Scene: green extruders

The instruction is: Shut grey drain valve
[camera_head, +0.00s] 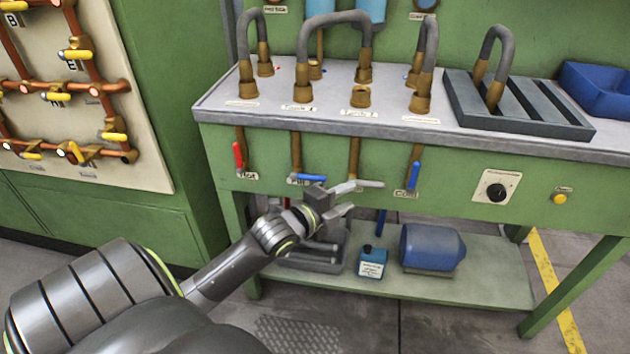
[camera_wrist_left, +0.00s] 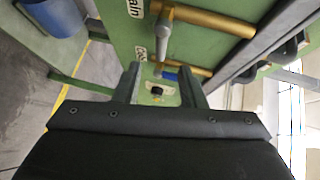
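The grey drain valve lever (camera_head: 370,184) is on the third brass pipe under the bench's front edge. It points right, crosswise to its pipe. My left gripper (camera_head: 340,200) is just in front of it and partly hides the valve. In the left wrist view the grey lever (camera_wrist_left: 163,38) hangs from the brass pipe (camera_wrist_left: 210,19), its end just beyond the gap between the open fingers of my left gripper (camera_wrist_left: 160,84). I see no contact. The drain label is partly cut off there. My right gripper is not in view.
A red lever (camera_head: 238,155) and a blue lever (camera_head: 307,178) are left of the drain valve; another blue lever (camera_head: 413,175) is right of it. A blue bottle (camera_head: 372,262) and a blue motor-like cylinder (camera_head: 432,247) stand on the lower shelf. A black knob (camera_head: 496,192) is farther right.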

